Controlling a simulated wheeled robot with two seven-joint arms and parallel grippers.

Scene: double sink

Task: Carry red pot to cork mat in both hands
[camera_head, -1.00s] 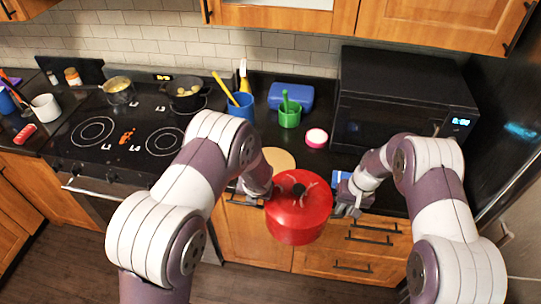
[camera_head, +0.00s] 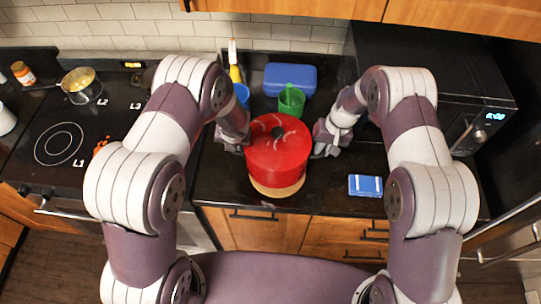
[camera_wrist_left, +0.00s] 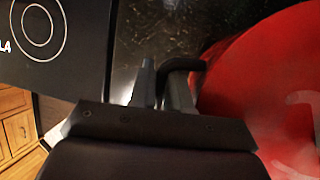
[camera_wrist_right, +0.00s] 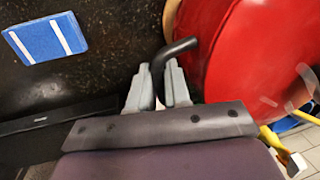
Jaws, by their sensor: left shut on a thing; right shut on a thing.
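The red pot (camera_head: 278,145), lid on, is upright at the middle of the counter in the head view. The round cork mat (camera_head: 277,191) shows as a tan rim below the pot's front edge; the rest is hidden by the pot. I cannot tell whether the pot touches it. My left gripper (camera_head: 243,145) is shut on the pot's left dark handle, which shows in the left wrist view (camera_wrist_left: 185,64). My right gripper (camera_head: 322,142) is shut on the right handle, a bent black bar in the right wrist view (camera_wrist_right: 178,47).
The microwave (camera_head: 435,90) is at the back right, and the stove (camera_head: 70,140) is at the left. The counter's front edge is close to the mat.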

